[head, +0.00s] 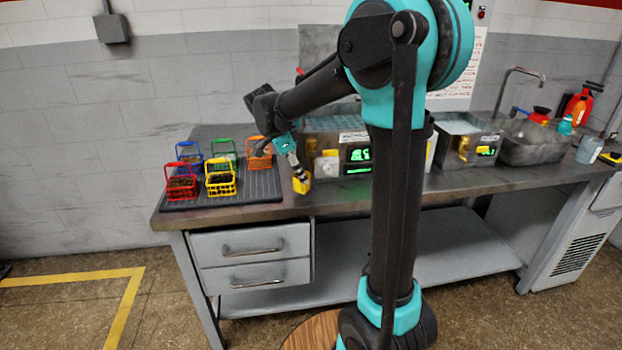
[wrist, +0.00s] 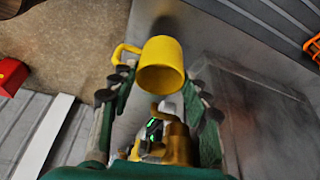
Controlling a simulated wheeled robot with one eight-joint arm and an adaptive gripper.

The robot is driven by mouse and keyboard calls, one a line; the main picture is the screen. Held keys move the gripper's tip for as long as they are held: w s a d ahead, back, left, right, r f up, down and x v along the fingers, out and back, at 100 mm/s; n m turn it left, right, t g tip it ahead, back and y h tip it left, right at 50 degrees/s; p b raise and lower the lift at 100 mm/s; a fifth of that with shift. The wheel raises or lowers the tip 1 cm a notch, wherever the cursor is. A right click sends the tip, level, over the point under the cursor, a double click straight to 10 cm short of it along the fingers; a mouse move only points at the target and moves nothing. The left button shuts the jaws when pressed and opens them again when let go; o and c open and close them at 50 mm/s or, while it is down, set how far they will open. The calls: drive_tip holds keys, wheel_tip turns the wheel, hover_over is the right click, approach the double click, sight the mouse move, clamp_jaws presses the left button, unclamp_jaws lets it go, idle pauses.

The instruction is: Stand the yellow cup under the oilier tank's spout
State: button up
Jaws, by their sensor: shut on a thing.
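The yellow cup (head: 301,185) is at the left front corner of the left tank (head: 325,135), which has green displays. My gripper (head: 295,166) reaches down to it. In the wrist view, the cup (wrist: 160,62) is between the two fingers of my gripper (wrist: 160,80), its mouth facing the camera and its handle to the left. A brass spout-like part (wrist: 176,132) shows close to the cup, apart from it in the picture. A second tank (head: 465,140) with a green display stands to the right. I cannot tell which tank is oilier, or whether the cup touches the bench.
Several coloured baskets stand on a dark ribbed mat (head: 262,186) at the left of the bench. A sink (head: 530,142) with a tap, and red and orange bottles (head: 578,105), are at the right. The bench's front strip (head: 345,198) is narrow.

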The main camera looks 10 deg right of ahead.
sight(309, 173)
drive_tip(key=d+f, duration=0.1)
drive_tip(key=d, duration=0.1)
drive_tip(key=d+f, duration=0.1)
drive_tip(key=shift+w+d+f, duration=0.3)
drive_tip(key=shift+d+f, duration=0.05)
drive_tip(key=shift+d, duration=0.05)
drive_tip(key=o, duration=1.1)
drive_tip(key=shift+f, duration=0.1)
drive_tip(key=shift+o, duration=0.2)
drive_tip(key=v, duration=1.2)
